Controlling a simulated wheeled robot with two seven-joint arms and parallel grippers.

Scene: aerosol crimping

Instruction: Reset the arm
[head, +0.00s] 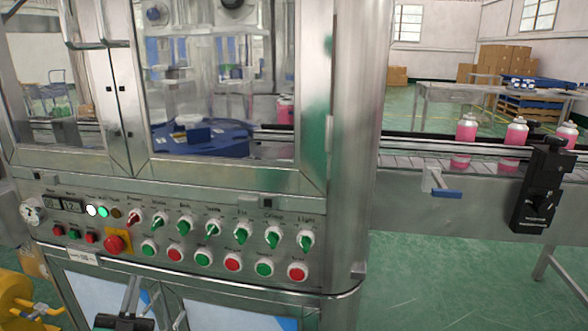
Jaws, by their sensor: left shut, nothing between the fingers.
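My left gripper (131,292) shows at the bottom edge, low in front of the machine's lower doors. Its fingers are shut with nothing between them, and it is apart from the controls above. My right gripper is not in view. The control panel (330,262) of the steel crimping machine runs across the middle. It carries a row of selector switches with green and red handles (187,225), a row of green and red push buttons (233,264), and a red emergency stop (114,244) on a yellow plate. Two indicator lamps glow white and green.
A conveyor (400,161) leaves the machine to the right, carrying pink cans (466,140). A black box (541,195) and a blue-handled lever (445,193) jut from its side. A yellow object (18,300) stands at the lower left. Green floor (430,280) lies open at right.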

